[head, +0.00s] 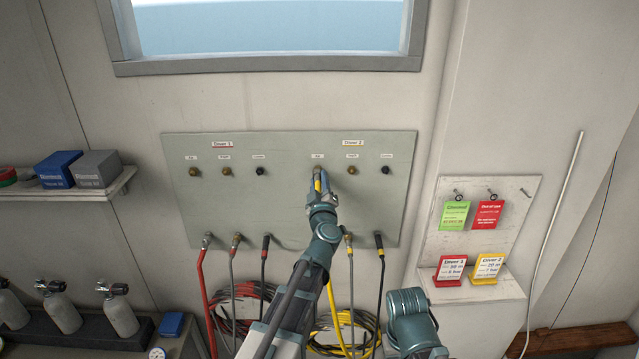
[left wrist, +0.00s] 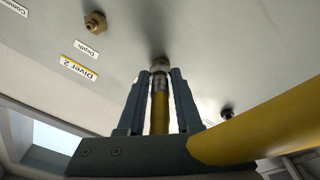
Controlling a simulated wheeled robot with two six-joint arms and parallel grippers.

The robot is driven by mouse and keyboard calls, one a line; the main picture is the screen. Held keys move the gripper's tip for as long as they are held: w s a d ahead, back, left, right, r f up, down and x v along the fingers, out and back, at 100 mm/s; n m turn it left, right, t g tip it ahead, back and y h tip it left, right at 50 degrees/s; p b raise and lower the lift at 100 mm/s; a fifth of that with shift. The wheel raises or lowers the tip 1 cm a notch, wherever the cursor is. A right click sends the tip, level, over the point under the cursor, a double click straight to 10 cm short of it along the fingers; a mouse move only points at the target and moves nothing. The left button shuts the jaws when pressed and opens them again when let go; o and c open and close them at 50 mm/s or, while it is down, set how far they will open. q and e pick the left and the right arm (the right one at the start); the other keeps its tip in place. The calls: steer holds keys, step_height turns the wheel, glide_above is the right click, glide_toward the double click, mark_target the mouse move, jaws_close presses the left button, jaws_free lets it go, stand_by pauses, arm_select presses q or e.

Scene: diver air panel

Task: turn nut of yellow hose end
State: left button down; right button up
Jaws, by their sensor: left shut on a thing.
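The yellow hose end (left wrist: 160,108) stands between the two fingers of my left gripper (left wrist: 159,80) in the left wrist view. Its metal nut (left wrist: 160,66) is at the fingertips, close against the panel. In the head view my left gripper (head: 319,182) is at the panel (head: 290,205), at the left fitting of the Diver 2 group. It is shut on the yellow hose end, which mostly hides that fitting. The yellow hose (head: 333,310) hangs down behind my arm. My right gripper is out of view.
The Diver 2 depth fitting (head: 351,170) and dark fitting (head: 386,170) are bare, beside my gripper. Several other hose ends, such as a red one (head: 207,240), hang along the panel's lower edge. A tag board (head: 520,215) stands at right.

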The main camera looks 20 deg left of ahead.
arm_select(q)
steer(key=shift+s+f+m, duration=0.1)
steer(key=shift+m, duration=1)
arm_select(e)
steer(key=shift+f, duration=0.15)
arm_select(q)
steer(key=c, duration=0.6)
jaws_free()
